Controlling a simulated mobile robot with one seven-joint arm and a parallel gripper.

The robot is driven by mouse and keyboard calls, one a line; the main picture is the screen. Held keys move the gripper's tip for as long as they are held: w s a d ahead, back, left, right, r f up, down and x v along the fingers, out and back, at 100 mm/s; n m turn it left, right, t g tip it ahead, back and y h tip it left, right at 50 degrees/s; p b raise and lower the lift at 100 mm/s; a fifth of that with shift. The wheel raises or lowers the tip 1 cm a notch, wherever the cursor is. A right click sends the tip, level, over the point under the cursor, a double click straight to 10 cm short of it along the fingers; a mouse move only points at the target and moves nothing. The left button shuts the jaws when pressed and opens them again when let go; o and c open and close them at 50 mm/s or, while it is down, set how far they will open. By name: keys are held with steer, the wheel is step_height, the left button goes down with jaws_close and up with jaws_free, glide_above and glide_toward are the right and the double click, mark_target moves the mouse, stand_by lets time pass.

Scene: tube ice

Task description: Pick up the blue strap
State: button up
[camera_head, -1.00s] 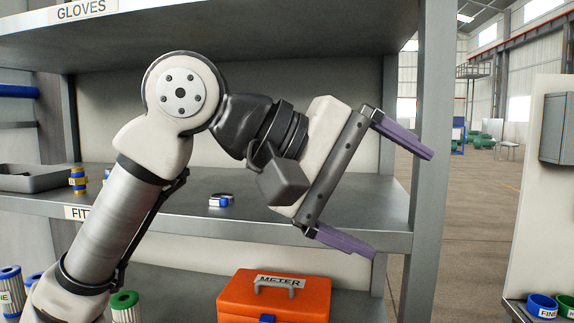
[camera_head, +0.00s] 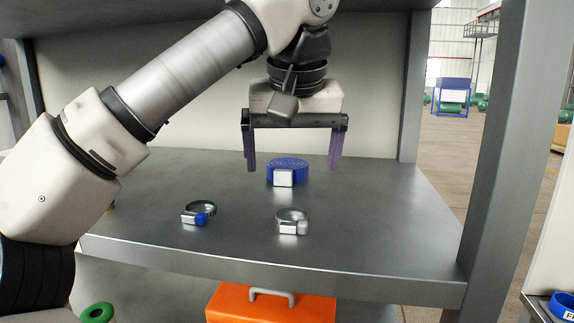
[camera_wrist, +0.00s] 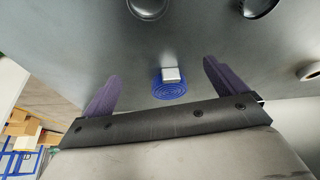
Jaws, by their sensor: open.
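The blue strap (camera_head: 288,168) is a flat coil with a pale buckle or tag on its front, lying on the grey shelf (camera_head: 360,230) toward the back wall. My gripper (camera_head: 292,168) is open above the shelf and points down, its two purple fingers apart with the strap appearing between them in the head view. In the wrist view the strap (camera_wrist: 170,88) shows between the fingers of my gripper (camera_wrist: 160,92), apart from both. The jaws are empty.
Two metal ring clamps lie nearer the shelf front: one with a blue part (camera_head: 199,213) at left, one with a grey part (camera_head: 292,220) at centre. An upright post (camera_head: 500,150) stands at right. An orange case (camera_head: 270,305) sits below. The right part of the shelf is clear.

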steer(key=p, duration=0.3)
glide_above(287, 163)
steer(key=s, duration=0.3)
steer(key=shift+w+d+r, duration=0.15)
steer(key=shift+w, duration=0.05)
steer(key=x, duration=0.5)
steer(key=c, duration=1.1)
